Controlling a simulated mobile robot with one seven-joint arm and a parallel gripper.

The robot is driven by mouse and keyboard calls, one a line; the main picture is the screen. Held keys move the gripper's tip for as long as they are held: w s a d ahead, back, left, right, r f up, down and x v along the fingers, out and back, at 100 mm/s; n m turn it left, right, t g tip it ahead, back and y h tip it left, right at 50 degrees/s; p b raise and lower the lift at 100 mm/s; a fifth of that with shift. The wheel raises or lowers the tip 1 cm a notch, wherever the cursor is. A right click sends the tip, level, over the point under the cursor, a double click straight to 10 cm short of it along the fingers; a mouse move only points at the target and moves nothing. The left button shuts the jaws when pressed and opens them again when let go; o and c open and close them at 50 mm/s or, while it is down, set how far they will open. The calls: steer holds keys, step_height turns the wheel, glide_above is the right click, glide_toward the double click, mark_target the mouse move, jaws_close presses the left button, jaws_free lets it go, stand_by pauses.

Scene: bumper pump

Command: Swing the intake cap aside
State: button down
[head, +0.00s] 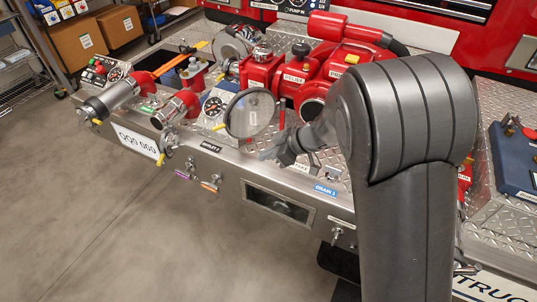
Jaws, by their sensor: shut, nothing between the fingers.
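The red pump (327,72) sits on the diamond-plate bumper deck. A dark round opening (313,109) shows low on its front, partly behind my arm. A round grey disc with a dark rim (252,113), which looks like the intake cap, stands on edge to the left of that opening, apart from it and not covering it. My gripper (274,153) is shut and empty, just below and to the right of the disc. I cannot tell whether it touches the disc. My arm hides the pump's lower right side.
Red and silver fittings (178,108) and a gauge (213,105) stand to the left on the deck. A blue case (515,160) lies at the right. The bumper's front face (232,170) carries labels and small valves. The floor (110,220) in front is clear.

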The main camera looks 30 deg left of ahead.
steer(key=a+m+t, duration=0.5)
steer(key=a+m, duration=0.2)
steer(key=a, duration=0.8)
steer(key=shift+w+a+t+h, duration=0.25)
steer(key=shift+w+t+h, duration=0.1)
steer(key=shift+t+h, duration=0.05)
steer(key=s+d+r, duration=0.5)
steer(key=d, duration=0.5)
steer(key=shift+s+r, duration=0.4)
